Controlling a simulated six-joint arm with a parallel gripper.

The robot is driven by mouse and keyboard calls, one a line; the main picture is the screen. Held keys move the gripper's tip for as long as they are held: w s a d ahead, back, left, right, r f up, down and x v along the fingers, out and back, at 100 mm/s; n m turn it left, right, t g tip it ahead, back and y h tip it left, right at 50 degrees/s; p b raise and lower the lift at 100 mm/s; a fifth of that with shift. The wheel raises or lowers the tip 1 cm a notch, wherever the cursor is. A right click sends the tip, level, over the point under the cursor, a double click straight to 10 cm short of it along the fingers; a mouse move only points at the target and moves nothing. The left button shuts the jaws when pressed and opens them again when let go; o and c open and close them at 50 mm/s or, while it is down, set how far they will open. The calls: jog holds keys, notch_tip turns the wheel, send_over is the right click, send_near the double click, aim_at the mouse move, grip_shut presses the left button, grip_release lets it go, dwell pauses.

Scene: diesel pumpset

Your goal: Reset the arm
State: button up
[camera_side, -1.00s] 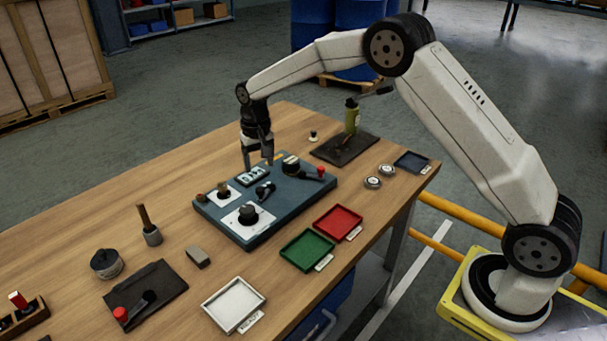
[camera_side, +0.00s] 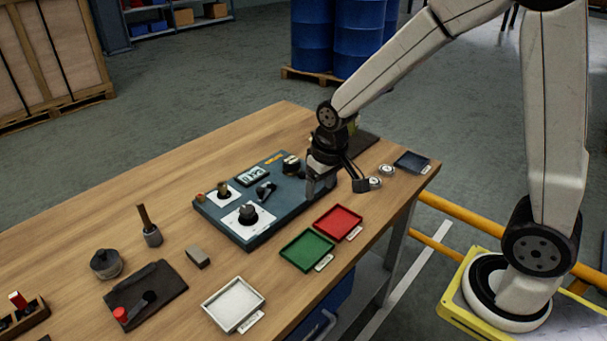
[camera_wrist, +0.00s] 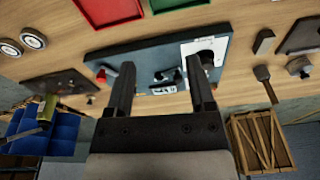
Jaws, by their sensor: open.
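My gripper (camera_side: 338,187) is open and empty. In the side view it hangs over the right end of the blue-grey panel (camera_side: 285,212), hiding part of it. In the wrist view my gripper's two fingers (camera_wrist: 161,66) stand apart with nothing between them. Beyond them the panel (camera_wrist: 110,54) shows a small display (camera_wrist: 163,90), a dark lever and a white plate with a black knob (camera_wrist: 206,57). A red-tipped handle (camera_wrist: 101,76) shows left of the fingers. I cannot tell the exact height of the fingertips above the panel.
A red tray (camera_side: 338,222), a green tray (camera_side: 306,250) and a white tray (camera_side: 233,303) lie along the table's near edge. A dark tray (camera_side: 411,162) and round gauges (camera_side: 386,169) lie right of my gripper.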

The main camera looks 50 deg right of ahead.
jog(key=s+f+n, duration=0.1)
jog(key=s, duration=0.8)
jog(key=shift+s+f+t, duration=0.15)
jog(key=shift+s+t, duration=0.15)
jog(key=shift+s, duration=0.1)
